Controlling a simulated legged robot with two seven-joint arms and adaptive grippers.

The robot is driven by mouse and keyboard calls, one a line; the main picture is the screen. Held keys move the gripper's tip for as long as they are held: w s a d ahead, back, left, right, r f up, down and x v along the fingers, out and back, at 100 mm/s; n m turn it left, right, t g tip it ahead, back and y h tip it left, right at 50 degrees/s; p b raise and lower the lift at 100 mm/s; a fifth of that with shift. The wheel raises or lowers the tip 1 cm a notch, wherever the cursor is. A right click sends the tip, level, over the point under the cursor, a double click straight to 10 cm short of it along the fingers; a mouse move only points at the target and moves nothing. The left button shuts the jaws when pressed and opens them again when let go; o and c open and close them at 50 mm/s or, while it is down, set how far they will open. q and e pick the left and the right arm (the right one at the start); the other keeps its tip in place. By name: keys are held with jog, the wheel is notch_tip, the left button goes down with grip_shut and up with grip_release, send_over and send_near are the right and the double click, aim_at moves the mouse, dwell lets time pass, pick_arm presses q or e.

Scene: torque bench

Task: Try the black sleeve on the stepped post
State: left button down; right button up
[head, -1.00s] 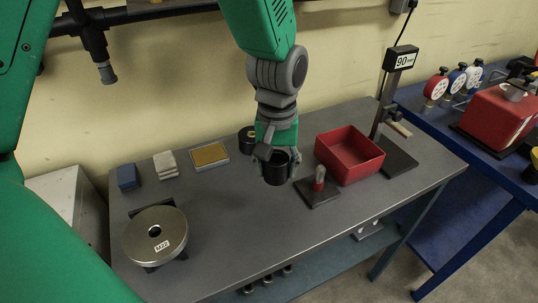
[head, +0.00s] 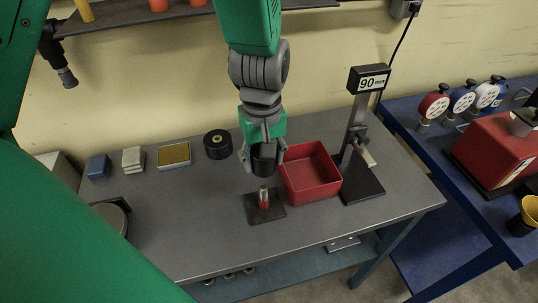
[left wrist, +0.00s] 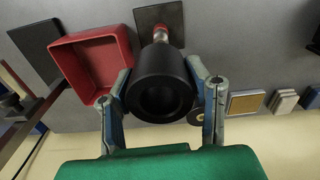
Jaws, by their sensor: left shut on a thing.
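My left gripper (head: 264,158) is shut on the black sleeve (head: 264,163), which it holds in the air above the bench. In the left wrist view the black sleeve (left wrist: 160,85) sits between the two fingers, its round bore facing the camera. The stepped post (head: 263,197), with a grey metal top and a red lower part, stands upright on a dark square base. The sleeve is above and slightly behind the post, apart from it in the head view. In the left wrist view the post (left wrist: 160,30) shows just beyond the sleeve, partly hidden by it. My right gripper is not in view.
A red tray (head: 311,178) stands just right of the post. A height gauge marked 90 (head: 362,140) stands farther right. A black ring (head: 218,144), a tan-topped block (head: 174,156) and small blocks lie at the back left. The bench front is clear.

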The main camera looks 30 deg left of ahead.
aim_at(261, 175)
pick_arm(q)
jog(key=shift+w+a+f, duration=0.1)
jog(key=shift+a, duration=0.35)
jog(key=shift+p, duration=0.45)
jog(key=shift+d+f+b, duration=0.3)
jog(key=shift+f+b, duration=0.1)
jog(key=shift+f, duration=0.1)
jog(key=shift+d+f+b, duration=0.25)
jog(key=shift+f+b, duration=0.1)
jog(key=shift+f, duration=0.1)
jog(key=shift+d+f+b, duration=0.1)
jog(key=shift+f+b, duration=0.35)
jog(key=shift+f, duration=0.4)
jog(key=shift+a+f+b, duration=0.3)
jog(key=shift+f+b, duration=0.05)
jog(key=shift+f, duration=0.35)
jog(key=shift+a+f, duration=0.3)
jog(key=shift+f, duration=0.1)
jog(key=shift+d+r, duration=0.1)
jog(key=shift+d, duration=0.4)
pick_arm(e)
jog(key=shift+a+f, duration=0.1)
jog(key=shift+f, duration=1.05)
pick_arm(q)
jog(key=shift+a, duration=0.15)
